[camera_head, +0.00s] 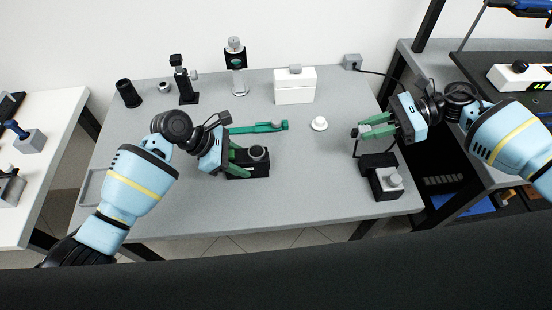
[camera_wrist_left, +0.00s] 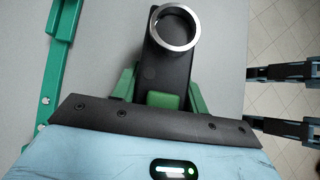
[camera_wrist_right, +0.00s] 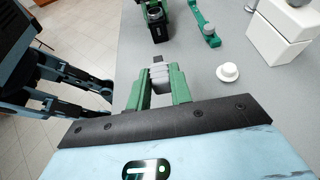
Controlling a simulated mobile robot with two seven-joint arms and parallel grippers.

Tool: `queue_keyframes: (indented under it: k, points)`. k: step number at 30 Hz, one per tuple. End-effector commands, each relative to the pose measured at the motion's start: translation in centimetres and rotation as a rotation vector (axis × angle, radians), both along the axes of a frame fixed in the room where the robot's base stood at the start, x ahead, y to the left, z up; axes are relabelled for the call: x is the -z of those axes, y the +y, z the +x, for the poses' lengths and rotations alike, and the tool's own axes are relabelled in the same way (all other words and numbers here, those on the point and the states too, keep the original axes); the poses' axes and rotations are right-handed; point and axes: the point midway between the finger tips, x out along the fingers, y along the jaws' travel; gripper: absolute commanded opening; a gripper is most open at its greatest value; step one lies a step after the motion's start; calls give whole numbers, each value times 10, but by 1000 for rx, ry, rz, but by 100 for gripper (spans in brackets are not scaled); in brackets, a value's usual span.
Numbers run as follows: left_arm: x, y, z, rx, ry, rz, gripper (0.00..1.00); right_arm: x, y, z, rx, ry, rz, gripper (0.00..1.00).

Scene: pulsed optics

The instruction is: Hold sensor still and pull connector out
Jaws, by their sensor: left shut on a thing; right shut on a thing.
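The sensor, a black block with a silver ring (camera_head: 257,153), lies on the grey table near its middle. My left gripper (camera_head: 240,158) is shut on its left end; in the left wrist view the green fingers (camera_wrist_left: 160,92) grip both sides of the black body (camera_wrist_left: 168,73). My right gripper (camera_head: 368,128) is above the table's right side, well apart from the sensor. It is shut on a small grey connector (camera_wrist_right: 159,73). A dark cable seems to hang below it in the head view. The sensor (camera_wrist_right: 157,22) shows farther off in the right wrist view.
A green bar (camera_head: 258,127) lies behind the sensor. A white cap (camera_head: 318,124), a white box (camera_head: 294,90) and several optics mounts stand toward the back. A black block with a light knob (camera_head: 385,180) stands at front right. The table's (camera_head: 200,218) front is clear.

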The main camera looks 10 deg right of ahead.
Motion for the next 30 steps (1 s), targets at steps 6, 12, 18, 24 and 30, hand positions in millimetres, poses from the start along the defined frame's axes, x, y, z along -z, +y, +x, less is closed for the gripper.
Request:
queue_keyframes:
  k: [6, 12, 18, 24, 30]
  points:
    - [9, 2, -3, 1, 13, 11, 2, 2, 0, 0, 0, 2, 0, 0]
    - [8, 2, -3, 1, 12, 11, 2, 0, 1, 0, 0, 0, 0, 0]
    - [7, 2, -3, 1, 12, 11, 2, -3, 1, 0, 0, -3, 1, 0]
    - [7, 2, -3, 1, 12, 11, 2, -5, 1, 1, 0, -5, 1, 0]
    - [6, 2, -3, 1, 12, 11, 3, -7, 1, 1, 0, -9, 1, 0]
